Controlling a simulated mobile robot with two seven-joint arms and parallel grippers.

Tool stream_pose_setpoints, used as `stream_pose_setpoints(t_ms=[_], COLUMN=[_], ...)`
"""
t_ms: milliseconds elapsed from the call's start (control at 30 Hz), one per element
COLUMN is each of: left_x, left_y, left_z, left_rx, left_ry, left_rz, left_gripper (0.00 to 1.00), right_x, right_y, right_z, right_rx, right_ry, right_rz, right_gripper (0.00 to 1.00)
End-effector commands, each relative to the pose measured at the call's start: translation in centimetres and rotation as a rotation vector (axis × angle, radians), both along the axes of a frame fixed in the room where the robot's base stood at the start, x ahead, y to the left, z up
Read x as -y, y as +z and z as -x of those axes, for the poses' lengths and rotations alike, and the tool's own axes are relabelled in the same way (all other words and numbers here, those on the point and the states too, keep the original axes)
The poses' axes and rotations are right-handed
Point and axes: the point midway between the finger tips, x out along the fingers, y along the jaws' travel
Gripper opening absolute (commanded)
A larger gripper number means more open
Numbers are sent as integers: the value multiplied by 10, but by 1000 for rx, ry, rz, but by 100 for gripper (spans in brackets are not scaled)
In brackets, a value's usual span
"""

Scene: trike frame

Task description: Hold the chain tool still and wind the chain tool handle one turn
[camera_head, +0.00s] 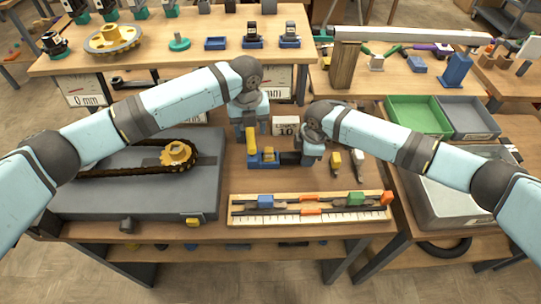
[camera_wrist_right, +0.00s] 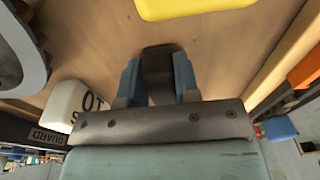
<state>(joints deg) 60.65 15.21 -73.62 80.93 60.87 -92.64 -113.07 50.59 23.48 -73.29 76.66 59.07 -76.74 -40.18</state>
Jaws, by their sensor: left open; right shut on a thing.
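The chain tool (camera_head: 264,160), a small blue body with yellow on it, is on the wooden bench in the head view. A yellow bar (camera_head: 251,142) stands at its left end, below my left gripper (camera_head: 249,128). The left gripper is open; whether its fingers are around the bar cannot be told. My right gripper (camera_head: 297,158) comes from the right, shut on the dark chain tool handle (camera_head: 288,158). In the right wrist view, the right gripper's blue fingers (camera_wrist_right: 158,88) close on the dark handle (camera_wrist_right: 158,65).
A grey mat (camera_head: 130,198) with a chain and yellow sprocket (camera_head: 178,154) lies left. A white chain-links block (camera_head: 286,125) stands behind the right gripper. A rail with a ruler (camera_head: 310,211) lies in front. Green (camera_head: 415,101) and grey bins are right.

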Motion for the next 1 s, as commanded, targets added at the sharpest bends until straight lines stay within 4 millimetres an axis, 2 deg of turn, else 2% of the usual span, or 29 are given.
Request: stream_pose_setpoints(t_ms=[133,167,267,300,533,667,767,1000], left_x=[0,0,0,0,0,0,0,0], left_y=[0,0,0,0,0,0,0,0], left_z=[0,0,0,0,0,0,0,0], left_rx=[0,0,0,0,0,0,0,0], left_ry=[0,0,0,0,0,0,0,0], left_rz=[0,0,0,0,0,0,0,0], left_gripper=[54,54,54,54,54,54,54,54], right_x=[-1,-1,0,0,0,1,2,7], right_y=[1,1,1,1,1,8,24,76], right_z=[-1,-1,-1,0,0,-1,-1,-1], right_rx=[1,2,1,1,0,1,3,4], right_ry=[0,0,0,0,0,0,0,2], right_rz=[-2,-2,-2,-1,-1,-1,-2,-3], right_gripper=[0,34,57,59,59,59,59,59])
